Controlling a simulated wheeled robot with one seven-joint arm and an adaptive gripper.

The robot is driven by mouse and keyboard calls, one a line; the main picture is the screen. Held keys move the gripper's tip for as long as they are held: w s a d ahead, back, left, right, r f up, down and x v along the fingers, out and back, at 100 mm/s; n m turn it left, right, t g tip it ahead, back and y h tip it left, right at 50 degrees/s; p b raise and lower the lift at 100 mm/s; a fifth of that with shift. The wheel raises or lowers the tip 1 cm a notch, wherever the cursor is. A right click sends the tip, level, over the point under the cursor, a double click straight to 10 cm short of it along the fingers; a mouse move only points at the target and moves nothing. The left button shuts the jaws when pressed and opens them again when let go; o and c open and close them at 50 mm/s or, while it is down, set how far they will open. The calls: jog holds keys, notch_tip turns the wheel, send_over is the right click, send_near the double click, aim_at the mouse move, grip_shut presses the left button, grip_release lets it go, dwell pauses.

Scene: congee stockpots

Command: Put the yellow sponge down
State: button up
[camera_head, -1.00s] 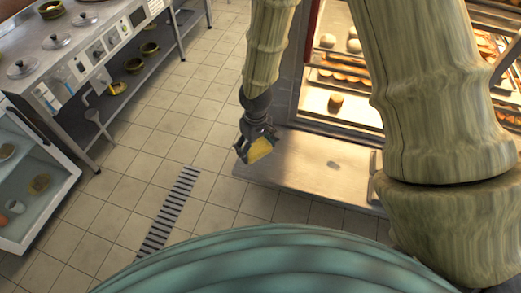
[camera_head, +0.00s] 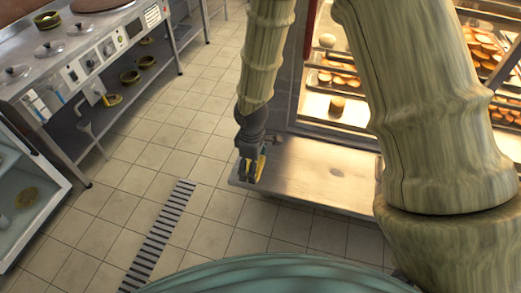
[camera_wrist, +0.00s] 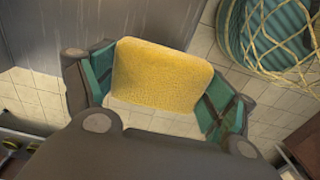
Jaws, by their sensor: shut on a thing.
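The yellow sponge (camera_wrist: 160,76) is a soft rectangular block held between the two green-padded fingers of my gripper (camera_wrist: 158,92) in the wrist view. In the head view my gripper (camera_head: 252,172) hangs fingers down, and the sponge shows as a small yellow strip (camera_head: 261,167) at its right side. It is at the left end of a bare metal surface (camera_head: 310,178) in front of the lit display case. I cannot tell how high the sponge is above that surface.
The lit case (camera_head: 340,85) with trays of baked goods stands behind. A steel cooking counter (camera_head: 75,60) with lidded pots is at the left, with bowls on its lower shelf. A floor drain grate (camera_head: 160,235) runs across the tiles. The metal surface's middle and right are clear.

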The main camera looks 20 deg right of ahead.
jog(key=w+d, duration=0.1)
jog(key=w, duration=0.2)
jog(key=w+d, duration=0.2)
jog(key=w+d+f, duration=0.1)
jog(key=w+d, duration=0.1)
jog(key=w, duration=0.1)
jog(key=shift+w+d+p, duration=0.1)
jog(key=shift+w+p, duration=0.25)
jog(key=shift+p, duration=0.05)
jog(key=shift+f, duration=1.7)
jog(key=shift+f, duration=0.1)
jog(key=o, duration=0.9)
jog(key=shift+o, duration=0.2)
notch_tip(320, 180, up, 12)
